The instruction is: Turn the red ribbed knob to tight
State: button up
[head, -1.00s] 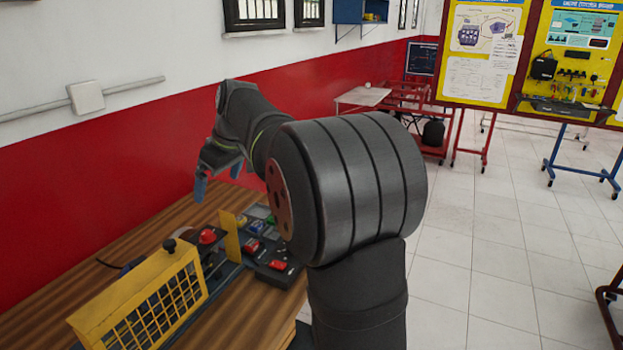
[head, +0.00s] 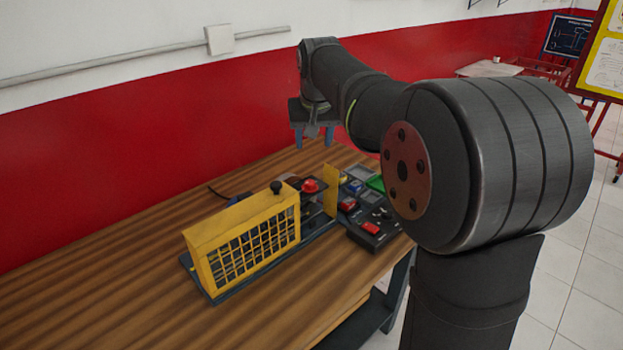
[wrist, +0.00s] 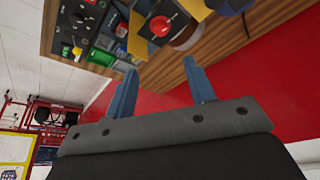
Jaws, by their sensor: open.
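The red ribbed knob (head: 310,186) sits on top of the trainer on the wooden bench, between a yellow grille guard and an upright yellow plate. In the wrist view a red round knob (wrist: 160,26) shows beyond the fingertips, near the top. My gripper (head: 314,138) is above the knob in the head view, with a clear gap to it. Its two blue fingers are apart and empty, as the wrist view (wrist: 160,68) also shows. The knob's ribs and any tight mark are too small to read.
The yellow grille guard (head: 243,240) and a black knob (head: 276,187) stand in front of the red knob. The yellow plate (head: 330,187) stands to its right. A dark control panel (head: 378,238) lies farther right. The bench (head: 110,262) is bare at left. A red-and-white wall is behind.

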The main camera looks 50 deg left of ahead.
jog(key=s+m, duration=0.1)
jog(key=m, duration=0.1)
send_near(310, 182)
jog(key=shift+t, duration=0.4)
jog(key=x, duration=0.8)
jog(key=shift+s+a+f, duration=0.15)
jog(key=shift+s+f, duration=0.1)
jog(key=shift+f, duration=0.05)
jog(key=shift+c, duration=0.4)
jog(key=c, duration=0.9)
